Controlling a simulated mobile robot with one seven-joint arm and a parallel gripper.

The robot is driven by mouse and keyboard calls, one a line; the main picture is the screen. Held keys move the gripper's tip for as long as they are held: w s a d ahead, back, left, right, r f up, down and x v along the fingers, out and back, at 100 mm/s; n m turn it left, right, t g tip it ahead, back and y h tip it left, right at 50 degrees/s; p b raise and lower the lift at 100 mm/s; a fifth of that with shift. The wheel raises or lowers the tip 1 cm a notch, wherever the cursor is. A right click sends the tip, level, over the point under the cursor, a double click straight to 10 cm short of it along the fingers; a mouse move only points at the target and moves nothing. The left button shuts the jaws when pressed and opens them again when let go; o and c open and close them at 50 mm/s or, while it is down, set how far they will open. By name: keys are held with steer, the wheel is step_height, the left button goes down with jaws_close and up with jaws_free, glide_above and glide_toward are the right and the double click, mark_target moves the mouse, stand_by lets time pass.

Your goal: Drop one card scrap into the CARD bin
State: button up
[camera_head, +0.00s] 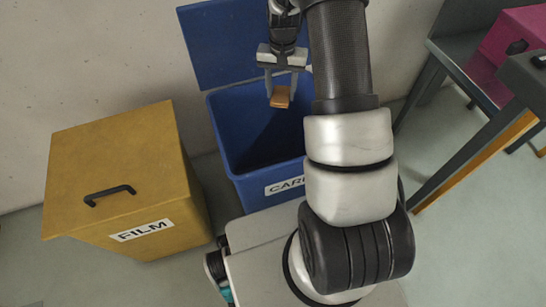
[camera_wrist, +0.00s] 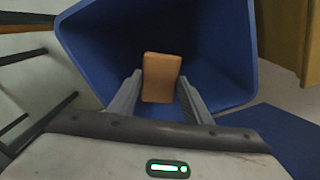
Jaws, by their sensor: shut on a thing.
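My gripper (camera_head: 281,86) is shut on a small brown card scrap (camera_head: 280,97) and holds it over the open mouth of the blue CARD bin (camera_head: 235,155). In the wrist view, the card scrap (camera_wrist: 161,77) sits between the two fingers of my gripper (camera_wrist: 160,92), with the dark blue inside of the CARD bin (camera_wrist: 232,97) behind it. The bin's blue lid (camera_head: 225,45) stands raised against the wall. The bin's label is partly hidden by my arm, and its floor is in shadow.
A yellow FILM bin (camera_head: 110,180) with a closed lid and black handle stands left of the blue bin. A grey bench frame (camera_head: 470,145) and a magenta box (camera_head: 510,50) are at the right. My arm covers the middle of the head view.

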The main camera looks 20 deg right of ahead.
steer(key=shift+f+b, duration=1.1)
steer(key=shift+f, duration=0.9)
steer(key=o, duration=1.1)
step_height(320, 180, up, 18)
steer(key=p, duration=0.4)
steer(key=shift+f+p, duration=0.25)
steer(key=shift+p, duration=0.05)
